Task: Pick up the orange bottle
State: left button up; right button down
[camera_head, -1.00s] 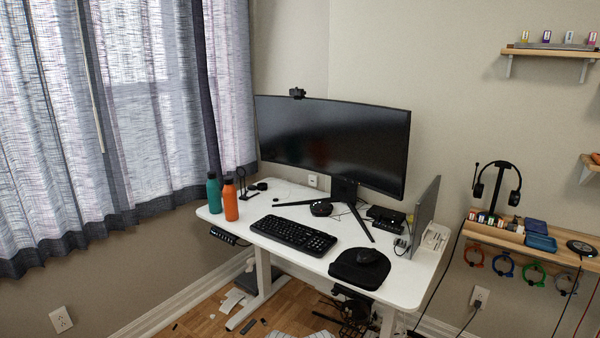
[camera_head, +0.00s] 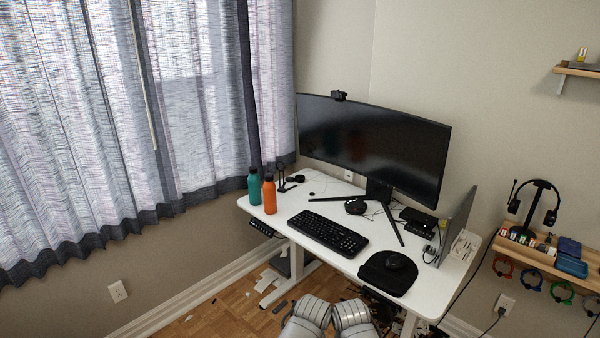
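An orange bottle (camera_head: 269,196) with a dark cap stands upright at the left end of the white desk (camera_head: 350,262). A teal bottle (camera_head: 254,187) stands upright just to its left and slightly behind it. Two grey rounded parts of my own arms show at the bottom edge of the view, in front of the desk and well apart from the bottles. No fingertips of either gripper show.
A black keyboard (camera_head: 328,232) lies right of the bottles, with a small black stand (camera_head: 282,178) behind them. Curtains (camera_head: 90,120) hang at the left.

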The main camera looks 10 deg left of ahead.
aim_at(269, 186)
jog(key=i+j+z, duration=0.3)
jog(key=i+j, duration=0.15)
jog(key=i+j+z, duration=0.15)
jog(key=j, duration=0.25)
jog(key=i+j+z, duration=0.3)
jog(key=j, duration=0.35)
jog(key=i+j+z, duration=0.15)
jog(key=j, duration=0.25)
jog(key=i+j+z, duration=0.15)
jog(key=j, duration=0.2)
